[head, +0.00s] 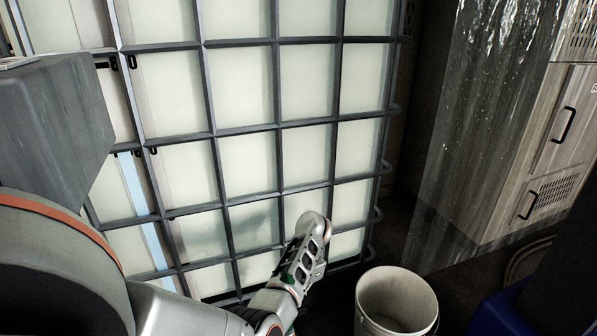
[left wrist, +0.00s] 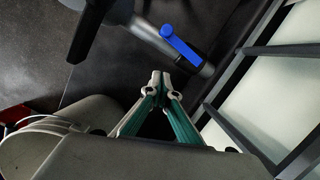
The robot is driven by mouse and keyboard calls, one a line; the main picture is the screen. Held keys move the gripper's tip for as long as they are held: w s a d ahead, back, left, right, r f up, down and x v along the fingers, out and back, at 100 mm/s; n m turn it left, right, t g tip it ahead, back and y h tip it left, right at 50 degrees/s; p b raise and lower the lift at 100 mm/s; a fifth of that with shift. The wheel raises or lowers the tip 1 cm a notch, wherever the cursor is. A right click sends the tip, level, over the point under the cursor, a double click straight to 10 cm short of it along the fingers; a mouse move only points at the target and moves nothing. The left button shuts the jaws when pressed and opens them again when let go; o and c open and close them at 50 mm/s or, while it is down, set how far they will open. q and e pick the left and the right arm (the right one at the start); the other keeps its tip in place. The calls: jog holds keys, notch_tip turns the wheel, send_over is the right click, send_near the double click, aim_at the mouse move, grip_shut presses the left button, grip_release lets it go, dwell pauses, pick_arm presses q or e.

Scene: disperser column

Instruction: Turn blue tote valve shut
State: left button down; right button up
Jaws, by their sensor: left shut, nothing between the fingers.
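The blue valve handle (left wrist: 181,46) shows in the left wrist view, on a grey pipe (left wrist: 145,33) beside the tote cage. The handle lies roughly along the pipe. My left gripper (left wrist: 160,77) is shut and empty, its tips just short of the handle in the picture; a gap shows between them. In the head view the large caged white tote (head: 245,85) fills the middle. My left arm reaches in front of its lower right part, and the gripper's fingers and the valve are hidden there. My right gripper is in neither view.
A white bucket (head: 397,303) stands on the floor to the right of my left arm. A grey cabinet (head: 520,130) stands at the right, with dark floor between it and the tote. Cage bars (left wrist: 240,128) run close on the right in the wrist view.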

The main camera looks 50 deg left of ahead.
pick_arm(q)
jog(key=shift+s+d+f+b, duration=0.1)
jog(key=shift+s+f+b, duration=0.25)
jog(key=shift+s+f, duration=1.25)
jog(key=shift+s+d+f+b, duration=0.1)
jog(key=shift+s+f+b, duration=0.2)
jog(key=shift+s+f, duration=1.25)
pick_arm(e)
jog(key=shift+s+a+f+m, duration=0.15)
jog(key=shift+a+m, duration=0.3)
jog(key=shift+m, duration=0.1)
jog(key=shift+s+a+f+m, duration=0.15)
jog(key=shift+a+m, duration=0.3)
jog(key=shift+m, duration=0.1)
pick_arm(q)
jog(key=shift+w+f, duration=0.25)
jog(key=shift+f, duration=0.05)
jog(key=shift+a, duration=0.1)
